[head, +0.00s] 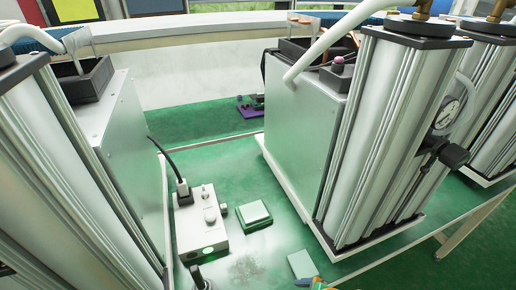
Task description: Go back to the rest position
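Neither of my grippers can be made out in the head view, so I cannot see where they are or whether they hold anything. The task names no object. The green bench top (225,165) fills the middle of the view between two sieve column units. The left column (75,180) and the right column (375,130) are tall ribbed metal towers, each beside a grey metal cabinet.
A white control box (198,225) with a black plug and a glowing green button stands on the bench. A small green-edged block (254,214) lies beside it, and a pale flat piece (302,265) lies near the front. A pressure gauge (447,114) sits on the right column.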

